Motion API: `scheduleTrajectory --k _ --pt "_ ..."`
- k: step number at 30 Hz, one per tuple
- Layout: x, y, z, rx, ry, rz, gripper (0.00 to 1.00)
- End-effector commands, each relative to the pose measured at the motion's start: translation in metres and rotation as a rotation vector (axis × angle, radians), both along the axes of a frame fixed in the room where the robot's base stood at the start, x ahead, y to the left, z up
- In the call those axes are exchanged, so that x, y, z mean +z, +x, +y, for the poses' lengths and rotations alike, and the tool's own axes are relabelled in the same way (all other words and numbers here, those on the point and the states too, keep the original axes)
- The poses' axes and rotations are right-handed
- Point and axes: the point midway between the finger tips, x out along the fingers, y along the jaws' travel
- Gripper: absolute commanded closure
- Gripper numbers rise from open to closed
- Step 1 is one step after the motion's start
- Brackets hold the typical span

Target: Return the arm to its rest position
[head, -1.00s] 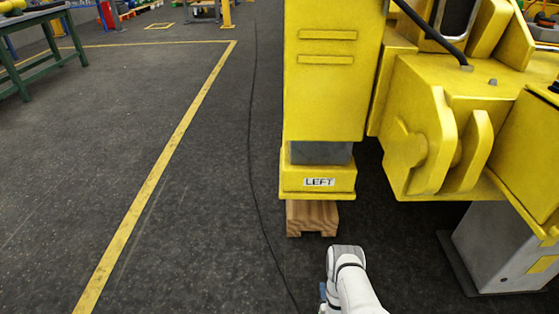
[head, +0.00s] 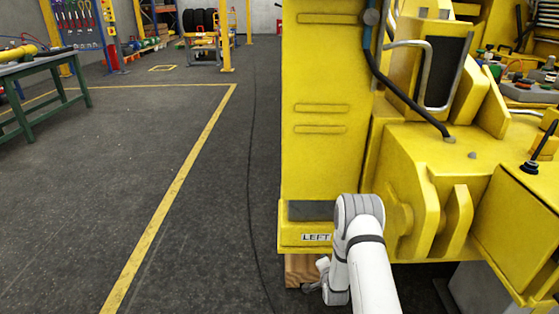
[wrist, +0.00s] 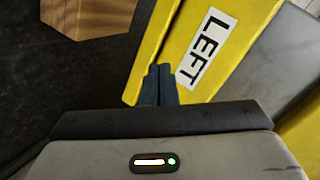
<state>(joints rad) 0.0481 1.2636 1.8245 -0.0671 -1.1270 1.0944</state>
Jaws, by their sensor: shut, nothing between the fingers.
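My white arm rises from the bottom of the head view, in front of the yellow machine leg (head: 322,110) marked LEFT (head: 315,237). My gripper (wrist: 160,70) shows in the wrist view with its two dark fingers together and nothing between them. The fingers overlap the yellow foot (wrist: 190,50) close to the LEFT label (wrist: 202,48); I cannot tell whether they touch it. In the head view the gripper is mostly hidden behind my own arm.
A wooden block (head: 300,268) sits under the foot; it also shows in the wrist view (wrist: 90,15). The yellow machine body (head: 440,165) fills the right. A black cable (head: 250,150) runs along the floor. Open floor lies left, with a green table (head: 45,72) beyond.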

Motion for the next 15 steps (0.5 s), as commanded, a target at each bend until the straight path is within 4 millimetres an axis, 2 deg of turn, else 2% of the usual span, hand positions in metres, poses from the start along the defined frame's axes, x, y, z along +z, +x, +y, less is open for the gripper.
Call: scheduleTrajectory --k 1,4,8,11,15 --pt "0.043 0.007 0.000 0.013 -0.034 0.021 1.00" --pt "0.098 0.012 0.000 0.043 -0.106 0.084 1.00" --pt "0.169 0.009 0.000 0.087 -0.194 0.166 1.00" --pt "0.222 -0.001 0.001 0.126 -0.258 0.229 1.00" --pt "0.296 -0.024 0.002 0.187 -0.343 0.316 1.00"
